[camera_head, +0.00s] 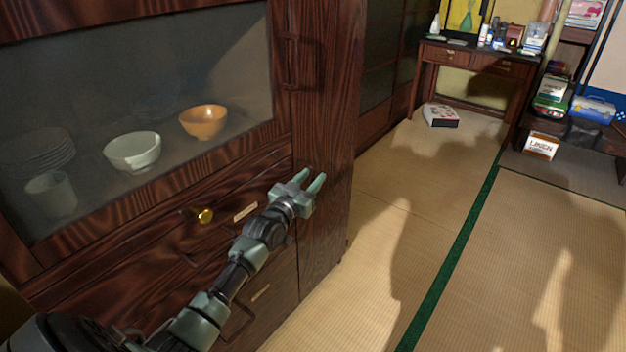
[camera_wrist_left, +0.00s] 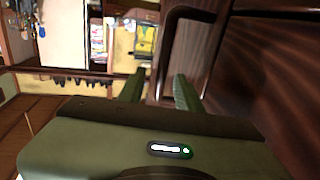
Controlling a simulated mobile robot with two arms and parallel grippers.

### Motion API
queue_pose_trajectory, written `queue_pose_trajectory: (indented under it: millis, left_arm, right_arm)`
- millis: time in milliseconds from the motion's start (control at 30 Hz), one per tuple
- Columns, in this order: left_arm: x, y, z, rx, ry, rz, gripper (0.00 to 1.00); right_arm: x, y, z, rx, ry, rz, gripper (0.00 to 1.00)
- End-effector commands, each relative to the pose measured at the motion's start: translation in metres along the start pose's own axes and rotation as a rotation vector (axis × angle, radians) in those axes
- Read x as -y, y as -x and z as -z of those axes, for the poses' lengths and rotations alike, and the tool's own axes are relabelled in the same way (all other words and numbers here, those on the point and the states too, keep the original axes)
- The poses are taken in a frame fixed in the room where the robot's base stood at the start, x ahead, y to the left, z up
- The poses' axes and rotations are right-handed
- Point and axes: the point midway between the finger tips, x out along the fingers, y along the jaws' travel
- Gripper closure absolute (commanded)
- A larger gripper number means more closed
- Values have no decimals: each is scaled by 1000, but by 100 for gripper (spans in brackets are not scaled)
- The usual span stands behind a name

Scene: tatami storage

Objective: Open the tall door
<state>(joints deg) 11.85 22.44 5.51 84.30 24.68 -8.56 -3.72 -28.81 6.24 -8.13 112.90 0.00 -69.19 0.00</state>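A dark wooden cabinet has a glazed door (camera_head: 283,110) at the left of the head view. A dark vertical handle (camera_head: 290,62) sits on the door's right stile. The door looks closed. My left gripper (camera_head: 309,176) is in front of the cabinet's right edge, below the handle, with its two green fingers apart and nothing seen held. In the left wrist view my left gripper (camera_wrist_left: 158,88) shows its fingers apart, with dark wood (camera_wrist_left: 190,50) beyond and beside them. I cannot tell whether a finger touches the wood. My right gripper is not in view.
Bowls (camera_head: 203,121) and a cup stand behind the glass. Below are drawers with a brass knob (camera_head: 204,215). Tatami floor (camera_head: 400,230) is open to the right. A small desk (camera_head: 470,62) and a loaded shelf (camera_head: 575,135) stand at the back; a box (camera_head: 440,115) lies on the floor.

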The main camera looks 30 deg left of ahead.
Motion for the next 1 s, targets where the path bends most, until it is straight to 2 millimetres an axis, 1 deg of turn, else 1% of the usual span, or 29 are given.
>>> queue_pose_trajectory:
  millis: [33, 133, 400, 433, 533, 567, 1000]
  left_arm:
    - [0, -6, -1, -1, -1, 1, 66]
    - [0, -12, 0, 0, -1, 0, 66]
    - [0, -14, 0, 1, -1, 0, 66]
    - [0, -14, 0, 1, -1, 0, 68]
    - [0, -14, 0, 1, -1, 0, 96]
    - [0, -14, 0, 1, -1, 0, 100]
    - [1, -14, 0, 1, -1, 1, 100]
  right_arm:
    - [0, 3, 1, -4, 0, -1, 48]
    - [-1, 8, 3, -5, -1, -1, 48]
    - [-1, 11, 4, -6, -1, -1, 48]
    - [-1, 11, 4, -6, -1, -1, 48]
    - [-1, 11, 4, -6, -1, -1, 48]
    - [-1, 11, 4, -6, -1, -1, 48]
    - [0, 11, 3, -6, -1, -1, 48]
